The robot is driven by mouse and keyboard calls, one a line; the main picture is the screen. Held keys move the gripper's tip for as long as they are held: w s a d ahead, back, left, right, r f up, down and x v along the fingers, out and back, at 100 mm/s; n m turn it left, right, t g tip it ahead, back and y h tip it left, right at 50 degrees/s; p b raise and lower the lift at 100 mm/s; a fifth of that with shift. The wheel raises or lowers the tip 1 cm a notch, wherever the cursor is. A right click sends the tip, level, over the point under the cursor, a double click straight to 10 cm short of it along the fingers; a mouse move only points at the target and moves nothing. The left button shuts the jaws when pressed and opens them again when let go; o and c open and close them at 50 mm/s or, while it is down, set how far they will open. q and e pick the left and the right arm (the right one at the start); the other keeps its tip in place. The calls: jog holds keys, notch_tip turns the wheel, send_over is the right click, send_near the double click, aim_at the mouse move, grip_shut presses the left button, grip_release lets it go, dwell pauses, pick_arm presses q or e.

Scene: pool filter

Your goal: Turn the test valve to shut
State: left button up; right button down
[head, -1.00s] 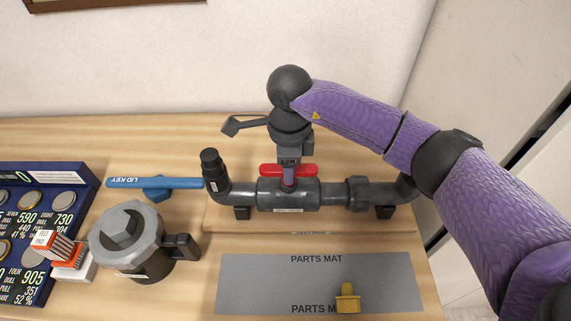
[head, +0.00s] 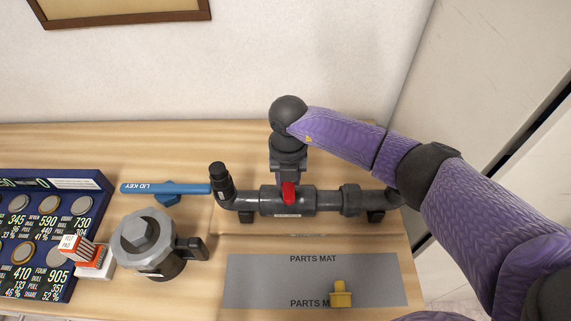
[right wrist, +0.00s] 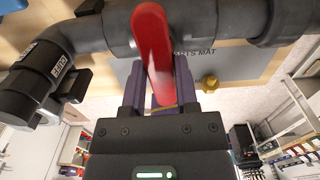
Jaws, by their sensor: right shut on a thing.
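The test valve is a grey pipe body (head: 268,198) on a wooden board, with a red handle (head: 289,193) on top. In the right wrist view the red handle (right wrist: 152,45) runs lengthwise between the two purple fingers, across the grey pipe (right wrist: 90,35). My right gripper (head: 288,178) comes down from above and is shut on the handle; its fingers (right wrist: 152,92) show close on both sides. The far part of the handle is hidden behind the gripper in the head view. My left gripper is not in view.
A blue lid key (head: 165,188) lies left of the pipe. A grey-lidded pot (head: 148,240) stands in front of it, beside a dark display board (head: 90,190) and a small red-white box (head: 92,255). A yellow piece (head: 341,294) lies on the grey parts mat (head: 260,275).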

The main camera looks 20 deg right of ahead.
jog(key=c, duration=0.6)
grip_release()
jog(key=shift+b, duration=0.35)
jog(key=shift+o, duration=0.4)
jog(key=shift+r, duration=0.1)
notch_tip(320, 180, up, 6)
jog(key=p, duration=0.5)
jog(key=shift+r, duration=0.1)
jog(key=shift+f, duration=0.2)
